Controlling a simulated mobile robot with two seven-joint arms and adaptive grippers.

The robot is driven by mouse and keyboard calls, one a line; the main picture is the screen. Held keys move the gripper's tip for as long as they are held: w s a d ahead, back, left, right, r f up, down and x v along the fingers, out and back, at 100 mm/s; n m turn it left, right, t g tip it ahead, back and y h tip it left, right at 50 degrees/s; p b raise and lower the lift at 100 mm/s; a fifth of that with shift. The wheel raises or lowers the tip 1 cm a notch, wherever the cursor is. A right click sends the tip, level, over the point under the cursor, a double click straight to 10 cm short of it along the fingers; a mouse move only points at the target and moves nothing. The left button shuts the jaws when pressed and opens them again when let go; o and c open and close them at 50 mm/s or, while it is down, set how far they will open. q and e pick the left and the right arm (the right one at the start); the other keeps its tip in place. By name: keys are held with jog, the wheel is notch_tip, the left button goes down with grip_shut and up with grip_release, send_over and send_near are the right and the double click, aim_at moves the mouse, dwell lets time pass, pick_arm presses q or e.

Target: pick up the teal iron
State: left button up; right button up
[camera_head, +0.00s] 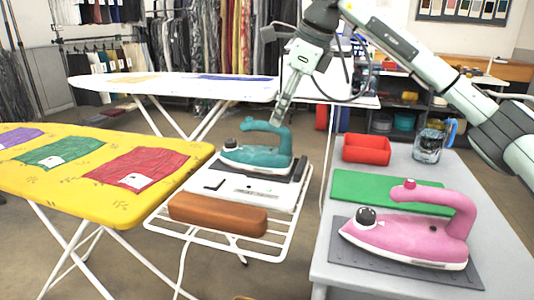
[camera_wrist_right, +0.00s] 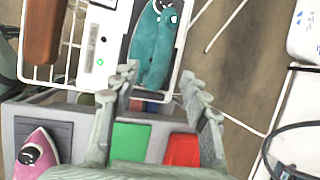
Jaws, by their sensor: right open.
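The teal iron (camera_head: 256,158) stands on a white station with a wire rack, its handle upward. It also shows in the right wrist view (camera_wrist_right: 152,55), at the top between and beyond my fingertips. My right gripper (camera_head: 277,122) comes down from above, close over the iron's handle. In the right wrist view my right gripper (camera_wrist_right: 160,82) has its two fingers spread apart with nothing held between them. I cannot tell whether a fingertip touches the handle. My left gripper is not in view.
A brown block (camera_head: 217,213) lies on the rack. A pink iron (camera_head: 415,235) rests on a grey mat on the right table, near a green pad (camera_head: 370,188), a red tray (camera_head: 366,149) and a glass jar (camera_head: 429,147). A yellow ironing board (camera_head: 60,185) stands at left.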

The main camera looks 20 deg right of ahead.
aim_at(270, 126)
jog(key=x, duration=0.6)
jog(key=shift+w+a+r, duration=0.1)
jog(key=shift+w+a, duration=0.1)
jog(key=shift+a, duration=0.1)
jog(key=shift+c, duration=0.6)
grip_shut()
jog(key=shift+r, duration=0.15)
